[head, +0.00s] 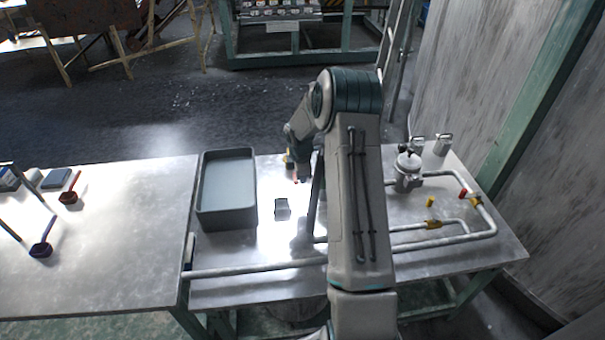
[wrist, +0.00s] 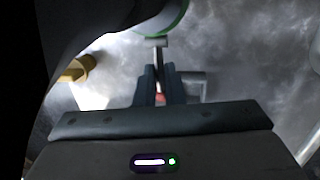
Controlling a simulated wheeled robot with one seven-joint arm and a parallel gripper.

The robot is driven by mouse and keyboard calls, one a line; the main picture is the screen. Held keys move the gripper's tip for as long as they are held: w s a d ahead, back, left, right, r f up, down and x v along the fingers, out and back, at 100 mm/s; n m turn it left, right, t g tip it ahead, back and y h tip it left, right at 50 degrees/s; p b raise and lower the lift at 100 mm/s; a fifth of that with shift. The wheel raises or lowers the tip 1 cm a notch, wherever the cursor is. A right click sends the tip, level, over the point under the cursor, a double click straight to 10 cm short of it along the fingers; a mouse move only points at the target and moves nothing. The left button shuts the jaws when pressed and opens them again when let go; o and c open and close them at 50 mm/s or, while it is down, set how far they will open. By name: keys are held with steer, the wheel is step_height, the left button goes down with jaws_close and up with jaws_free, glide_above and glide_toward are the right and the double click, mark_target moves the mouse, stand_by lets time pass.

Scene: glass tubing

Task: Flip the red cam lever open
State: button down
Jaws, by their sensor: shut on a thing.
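My gripper (wrist: 160,88) shows in the wrist view with its two dark fingers close together around a small red piece, the red cam lever (wrist: 160,99). Only a little of the lever shows between the fingers. A pale metal T-shaped part (wrist: 159,44) stands just beyond the fingertips, below a green-rimmed round part (wrist: 177,17). In the head view my gripper (head: 301,177) is low over the table, right of the grey tray, with a speck of red beside it. My arm hides much of the area around it, and the lever's angle cannot be told.
The grey open tray (head: 226,209) stands left of the gripper. A small dark-and-light block (head: 282,208) lies on the table (head: 262,292). To the right are pale pipes (head: 410,245) with a red handle (head: 462,194), yellow handles (head: 430,201) and a metal canister (head: 408,172).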

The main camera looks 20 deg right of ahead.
steer(key=c, duration=1.5)
jaws_free()
steer(key=shift+c, duration=0.2)
steer(key=v, duration=1.4)
